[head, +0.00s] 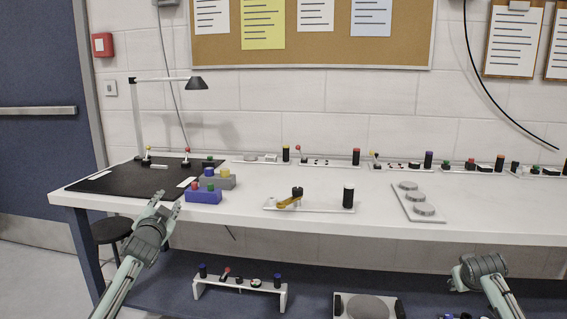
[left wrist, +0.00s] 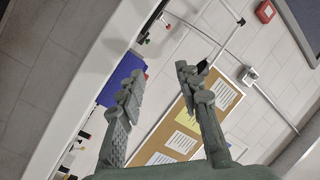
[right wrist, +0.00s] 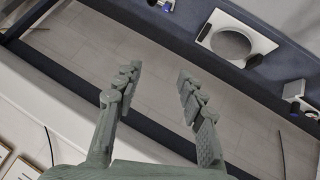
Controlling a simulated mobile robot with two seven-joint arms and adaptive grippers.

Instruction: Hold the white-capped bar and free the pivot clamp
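A white plate (head: 325,208) on the bench carries a black upright bar with a white cap (head: 348,195) at its right end. A yellow-brown pivot clamp (head: 289,201) with a dark knob (head: 297,191) sits on the plate's left part; the lever lies at a slant. My left gripper (head: 167,203) is open and empty at the bench's front edge, left of the plate; its spread fingers show in the left wrist view (left wrist: 162,76). My right gripper (right wrist: 158,73) is open and empty in the right wrist view, low at the right, apart from the plate; its fingers are hardly visible in the head view.
A blue box (head: 203,197) and a grey box (head: 220,181) with coloured knobs stand between my left gripper and the plate. A grey tray with round discs (head: 418,215) lies to the right. Several small fixtures line the wall. A lower shelf (head: 315,270) holds more items.

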